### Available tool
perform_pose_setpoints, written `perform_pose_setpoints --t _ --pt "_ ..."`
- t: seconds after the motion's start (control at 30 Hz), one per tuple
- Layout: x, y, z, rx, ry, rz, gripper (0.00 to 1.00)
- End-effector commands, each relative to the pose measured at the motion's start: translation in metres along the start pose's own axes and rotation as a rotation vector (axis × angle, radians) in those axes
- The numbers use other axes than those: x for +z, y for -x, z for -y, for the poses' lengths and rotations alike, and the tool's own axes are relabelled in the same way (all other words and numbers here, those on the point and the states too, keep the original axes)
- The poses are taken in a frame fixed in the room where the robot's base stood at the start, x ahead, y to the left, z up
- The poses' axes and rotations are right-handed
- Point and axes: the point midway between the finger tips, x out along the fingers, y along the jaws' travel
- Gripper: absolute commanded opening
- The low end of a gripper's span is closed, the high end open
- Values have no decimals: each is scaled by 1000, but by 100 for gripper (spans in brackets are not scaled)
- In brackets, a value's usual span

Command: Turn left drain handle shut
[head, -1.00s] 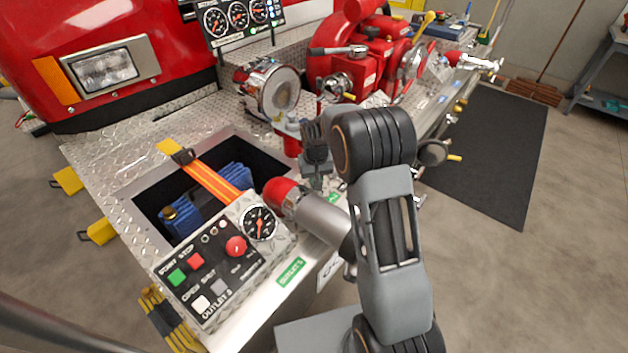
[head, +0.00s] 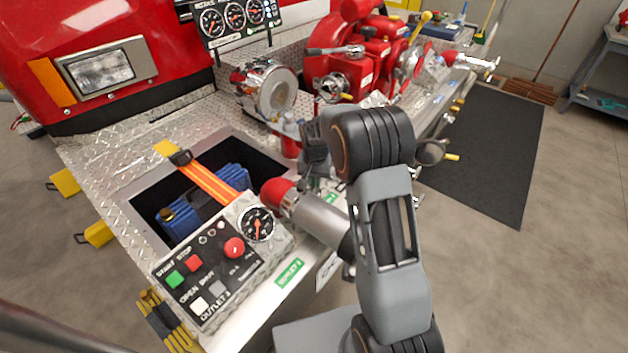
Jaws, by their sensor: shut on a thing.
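My gripper (head: 315,172) is at the centre of the head view, beside a short red post (head: 290,146) at the front edge of the diamond-plate bumper. My dark arm joint covers much of it from the right. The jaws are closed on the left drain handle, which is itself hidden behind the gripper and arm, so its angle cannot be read. Another fitting with a yellow-tipped lever (head: 452,157) shows to the right of my arm, at the bumper's front edge.
A control box (head: 215,270) with a gauge and buttons stands close at left, by a red-tipped grey nozzle (head: 310,213). Behind are a chrome cap (head: 277,92) and the red pump (head: 335,75). Floor by the black mat (head: 490,150) is clear.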

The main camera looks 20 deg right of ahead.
Motion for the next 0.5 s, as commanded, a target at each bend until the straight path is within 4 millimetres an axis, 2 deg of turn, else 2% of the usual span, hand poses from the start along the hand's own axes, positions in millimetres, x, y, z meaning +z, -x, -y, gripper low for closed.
perform_pose_setpoints --t 0.23,0.27,0.5 --pt "0 0 0 1 1 1 0" --pt "0 0 0 1 1 1 14" --pt "0 0 0 1 2 0 37"
